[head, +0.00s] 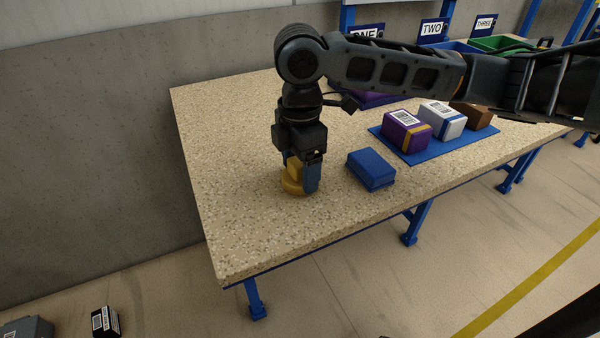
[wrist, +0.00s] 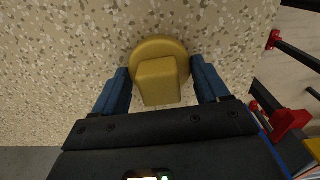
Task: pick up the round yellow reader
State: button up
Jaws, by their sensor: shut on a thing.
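The round yellow reader (head: 291,186) stands on the speckled table near its left end, with a round base and a blocky upper part. My gripper (head: 302,180) points straight down over it, with blue fingers on either side. In the wrist view, the reader (wrist: 158,82) sits between the two fingers of my gripper (wrist: 160,88), which is shut on it. The base appears to be at the tabletop; I cannot tell whether it is touching.
A blue box (head: 371,169) lies just right of the gripper. A blue mat (head: 440,146) holds a purple box (head: 405,132), a white box (head: 441,120) and a brown box (head: 477,118). Bins with number signs stand behind. The speckled table (head: 225,130) is clear at left.

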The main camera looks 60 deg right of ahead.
jog(key=shift+r, duration=0.15)
notch_tip(320, 180, up, 4)
jog(key=shift+r, duration=0.1)
jog(key=s+d+r, duration=0.4)
jog(key=s+r, duration=0.2)
jog(key=s, duration=0.5)
jog(key=shift+r, duration=0.25)
